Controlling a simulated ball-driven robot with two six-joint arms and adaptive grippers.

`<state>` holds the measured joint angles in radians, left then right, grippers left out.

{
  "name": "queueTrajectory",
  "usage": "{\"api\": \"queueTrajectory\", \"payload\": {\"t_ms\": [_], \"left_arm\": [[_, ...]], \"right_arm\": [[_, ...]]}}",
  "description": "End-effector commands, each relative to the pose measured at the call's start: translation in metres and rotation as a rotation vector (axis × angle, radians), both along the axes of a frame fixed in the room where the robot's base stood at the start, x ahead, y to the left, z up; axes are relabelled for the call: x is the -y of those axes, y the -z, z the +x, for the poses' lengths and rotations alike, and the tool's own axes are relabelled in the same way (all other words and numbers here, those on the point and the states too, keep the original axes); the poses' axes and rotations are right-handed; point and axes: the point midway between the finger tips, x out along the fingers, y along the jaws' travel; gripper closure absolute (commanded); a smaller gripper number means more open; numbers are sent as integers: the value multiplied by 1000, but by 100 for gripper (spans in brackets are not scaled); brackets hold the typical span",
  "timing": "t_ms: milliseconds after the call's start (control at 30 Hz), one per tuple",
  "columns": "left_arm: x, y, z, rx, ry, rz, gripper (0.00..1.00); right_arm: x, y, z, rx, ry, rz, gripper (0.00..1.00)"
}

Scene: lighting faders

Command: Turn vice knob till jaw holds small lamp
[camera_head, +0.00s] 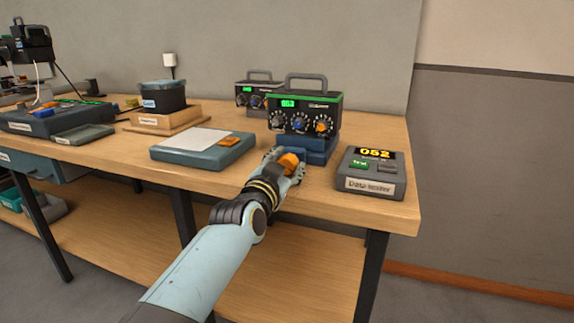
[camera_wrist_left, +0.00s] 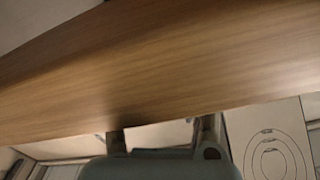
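My left gripper (camera_head: 286,164) is at the table's front edge, with its fingers around or beside an orange knob (camera_head: 289,161). I cannot tell whether they are shut on it. Just behind the knob is a low blue block (camera_head: 318,152), perhaps the vice, partly hidden by my gripper; its jaw cannot be made out. I cannot pick out a small lamp. In the left wrist view, grey and dark parts of my gripper show at the bottom against wood, and no knob shows. My right gripper is not in view.
A black meter box (camera_head: 304,103) with dials and a green display stands behind the blue block. A grey box with a "052" display (camera_head: 372,174) is to the right. A blue-grey tray with a white sheet (camera_head: 202,149) is to the left on the wooden table (camera_head: 400,207).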

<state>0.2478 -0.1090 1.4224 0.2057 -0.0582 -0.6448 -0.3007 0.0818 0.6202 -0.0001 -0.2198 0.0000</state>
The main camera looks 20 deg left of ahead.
Motion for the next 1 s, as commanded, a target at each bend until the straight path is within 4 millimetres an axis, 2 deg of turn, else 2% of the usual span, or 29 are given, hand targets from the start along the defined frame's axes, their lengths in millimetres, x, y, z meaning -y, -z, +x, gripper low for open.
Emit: {"api": "queueTrajectory", "payload": {"t_ms": [33, 167, 367, 567, 600, 700, 767, 1000], "left_arm": [[0, 0, 0, 0, 0, 0, 77], [0, 0, 0, 0, 0, 0, 92], [1, 2, 0, 4, 0, 94, 92], [1, 0, 0, 3, 0, 98, 92], [1, 0, 0, 3, 0, 97, 57], [1, 0, 0, 3, 0, 97, 44], [1, 0, 0, 3, 0, 97, 36], [1, 0, 0, 3, 0, 97, 36]], "right_arm": [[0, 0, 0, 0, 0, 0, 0], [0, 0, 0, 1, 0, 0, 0], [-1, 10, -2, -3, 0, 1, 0], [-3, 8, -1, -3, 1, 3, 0], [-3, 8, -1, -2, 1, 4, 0], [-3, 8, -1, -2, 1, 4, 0], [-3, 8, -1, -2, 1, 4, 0], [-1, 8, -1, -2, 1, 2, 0]]}}
